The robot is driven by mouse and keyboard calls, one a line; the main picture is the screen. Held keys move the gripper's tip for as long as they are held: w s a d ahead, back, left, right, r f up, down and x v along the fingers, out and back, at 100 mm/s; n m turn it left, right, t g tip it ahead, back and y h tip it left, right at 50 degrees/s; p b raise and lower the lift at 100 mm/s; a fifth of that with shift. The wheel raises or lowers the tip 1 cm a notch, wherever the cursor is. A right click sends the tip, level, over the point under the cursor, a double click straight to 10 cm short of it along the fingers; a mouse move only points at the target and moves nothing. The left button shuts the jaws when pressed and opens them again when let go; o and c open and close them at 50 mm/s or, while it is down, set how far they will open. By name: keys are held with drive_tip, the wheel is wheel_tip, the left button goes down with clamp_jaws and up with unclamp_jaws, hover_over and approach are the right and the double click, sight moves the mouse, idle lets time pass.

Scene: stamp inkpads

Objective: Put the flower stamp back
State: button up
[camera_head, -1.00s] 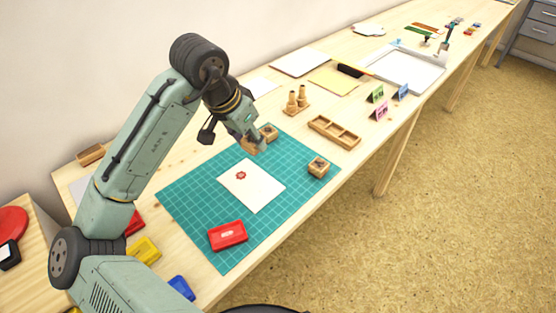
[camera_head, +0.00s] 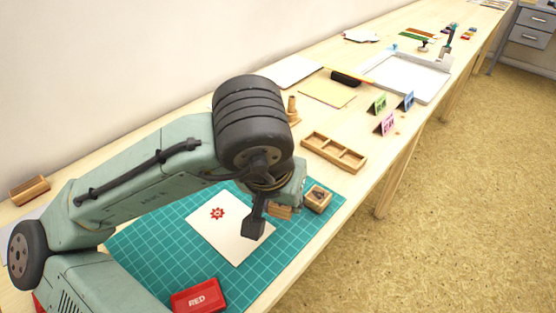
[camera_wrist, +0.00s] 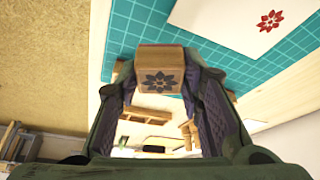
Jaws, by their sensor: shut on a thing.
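My gripper (camera_wrist: 160,88) is shut on the flower stamp (camera_wrist: 160,78), a wooden block with a dark flower on the face toward the wrist camera. In the head view the held flower stamp (camera_head: 280,212) shows just below my wrist, partly hidden by it, over the right part of the green mat. The wooden compartment tray (camera_head: 318,153) lies on the table beyond the mat, with its compartments looking empty. A second wooden stamp (camera_head: 318,198) stands on the mat just right of my gripper.
White paper (camera_head: 208,231) with a red flower print lies on the green mat (camera_head: 262,290). A red inkpad (camera_head: 199,298) is at the mat's near edge. Wooden pegs (camera_head: 292,108) stand behind my wrist. Small coloured signs (camera_head: 387,124) stand beyond the tray.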

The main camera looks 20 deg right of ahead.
drive_tip(key=w, duration=0.3)
drive_tip(key=w+d, duration=0.1)
drive_tip(key=w, duration=0.3)
drive_tip(key=w+d+f, duration=0.1)
drive_tip(key=w, duration=0.2)
drive_tip(key=shift+w+d+p, duration=0.15)
drive_tip(key=shift+p, duration=0.15)
drive_tip(key=shift+w+f, duration=0.15)
drive_tip(key=shift+f, duration=0.75)
drive_tip(key=shift+w+f, duration=0.15)
drive_tip(key=shift+f, duration=0.75)
drive_tip(key=shift+f, duration=0.2)
drive_tip(key=o, duration=1)
drive_tip(key=shift+c, duration=0.2)
